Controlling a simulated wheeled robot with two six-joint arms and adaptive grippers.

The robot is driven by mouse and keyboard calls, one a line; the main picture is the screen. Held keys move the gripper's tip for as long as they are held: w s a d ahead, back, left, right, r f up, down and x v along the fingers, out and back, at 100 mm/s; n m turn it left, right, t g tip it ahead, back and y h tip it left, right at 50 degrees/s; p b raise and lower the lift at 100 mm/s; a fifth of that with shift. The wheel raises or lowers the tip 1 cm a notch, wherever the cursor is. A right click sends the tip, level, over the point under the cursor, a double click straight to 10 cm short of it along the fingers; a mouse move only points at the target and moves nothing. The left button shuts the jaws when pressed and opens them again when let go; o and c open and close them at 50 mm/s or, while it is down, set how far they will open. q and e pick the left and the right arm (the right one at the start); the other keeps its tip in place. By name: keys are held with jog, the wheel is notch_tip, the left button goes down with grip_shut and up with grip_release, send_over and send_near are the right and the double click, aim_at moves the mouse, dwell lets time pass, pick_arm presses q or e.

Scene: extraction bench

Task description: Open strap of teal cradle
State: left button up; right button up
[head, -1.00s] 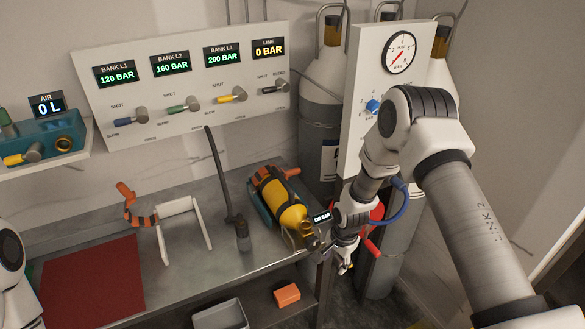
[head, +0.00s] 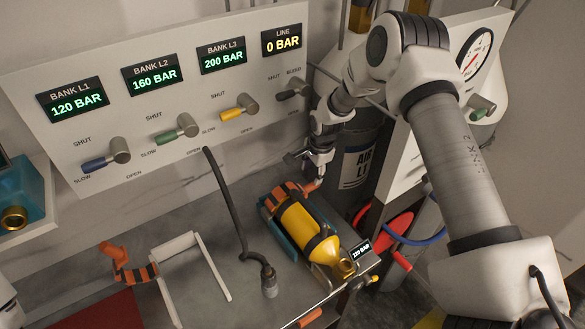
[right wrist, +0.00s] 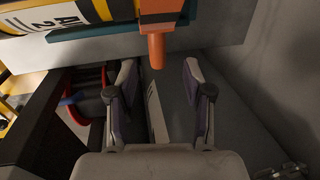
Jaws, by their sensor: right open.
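The teal cradle (head: 280,235) sits on the metal bench and holds a yellow cylinder (head: 299,230) lying in it. An orange-and-black strap (head: 275,202) crosses the cylinder near its far end. The strap's orange tab (right wrist: 157,48) sticks out toward my right gripper (right wrist: 158,80) in the right wrist view. That gripper is open, one finger to each side of the tab's line, with the tab's end just ahead of the fingertips. In the head view, the right gripper (head: 314,178) is at the cradle's far end. My left gripper is not in view.
A second orange-and-black strap (head: 122,265) and a white stand (head: 178,246) are on the bench at left. A dark hose (head: 230,200) rises left of the cradle. A panel with several valves (head: 150,95) stands behind. A red reel (head: 383,235) is at right.

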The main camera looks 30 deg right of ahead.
aim_at(309, 186)
jog(key=shift+w+f, duration=0.4)
jog(key=f, duration=0.2)
jog(key=s+f+p, duration=0.1)
jog(key=f, duration=0.1)
jog(key=shift+a+f, duration=0.1)
jog(key=shift+w+f, duration=0.8)
jog(key=shift+f, duration=0.35)
jog(key=shift+s+r, duration=0.25)
jog(key=shift+s, duration=0.05)
jog(key=c, duration=0.4)
jog(key=shift+s+r, duration=0.1)
jog(key=c, duration=0.6)
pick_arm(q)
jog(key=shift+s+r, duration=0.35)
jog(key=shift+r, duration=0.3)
pick_arm(e)
grip_shut()
